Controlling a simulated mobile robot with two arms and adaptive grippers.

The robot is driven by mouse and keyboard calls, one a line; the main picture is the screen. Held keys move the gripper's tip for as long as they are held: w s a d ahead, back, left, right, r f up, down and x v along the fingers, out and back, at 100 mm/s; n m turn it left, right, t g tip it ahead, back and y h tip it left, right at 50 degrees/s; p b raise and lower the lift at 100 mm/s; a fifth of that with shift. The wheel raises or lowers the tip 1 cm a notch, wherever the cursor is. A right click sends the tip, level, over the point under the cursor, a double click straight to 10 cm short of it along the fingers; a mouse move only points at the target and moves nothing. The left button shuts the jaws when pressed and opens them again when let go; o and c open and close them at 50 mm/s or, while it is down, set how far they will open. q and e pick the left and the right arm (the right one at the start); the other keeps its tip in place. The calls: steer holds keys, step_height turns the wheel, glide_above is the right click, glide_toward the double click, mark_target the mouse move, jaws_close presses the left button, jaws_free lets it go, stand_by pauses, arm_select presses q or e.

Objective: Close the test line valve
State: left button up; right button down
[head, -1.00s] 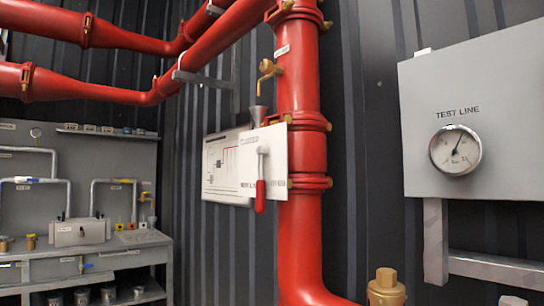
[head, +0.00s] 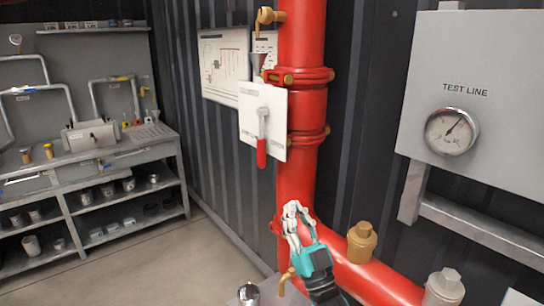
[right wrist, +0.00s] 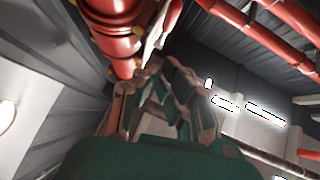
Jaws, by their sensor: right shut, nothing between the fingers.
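The test line valve has a lever with a grey upper arm and a red handle (head: 262,152). The lever hangs down in front of a white label plate (head: 279,107) beside the vertical red pipe (head: 306,56). My right gripper (head: 293,208) is shut and empty, below and slightly right of the handle, in front of the pipe. In the right wrist view its fingers (right wrist: 151,82) point up towards the red pipe (right wrist: 118,28), and a white plate edge (right wrist: 158,35) shows just beyond the fingertips. My left gripper is not in view.
A grey panel with the TEST LINE gauge (head: 451,131) is on the right. Brass (head: 361,241) and grey (head: 444,287) fittings stand on the lower pipe near my right arm. A grey workbench (head: 95,165) stands at the left. The floor between bench and pipe is clear.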

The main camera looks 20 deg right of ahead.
steer(key=p, duration=0.4)
glide_toward(265, 145)
step_height(265, 145, up, 4)
steer(key=s, duration=0.1)
steer(key=w, duration=0.4)
steer(key=shift+w+a+f+p, duration=0.2)
steer(key=shift+w+a+p, duration=0.05)
steer(key=shift+a+p, duration=0.05)
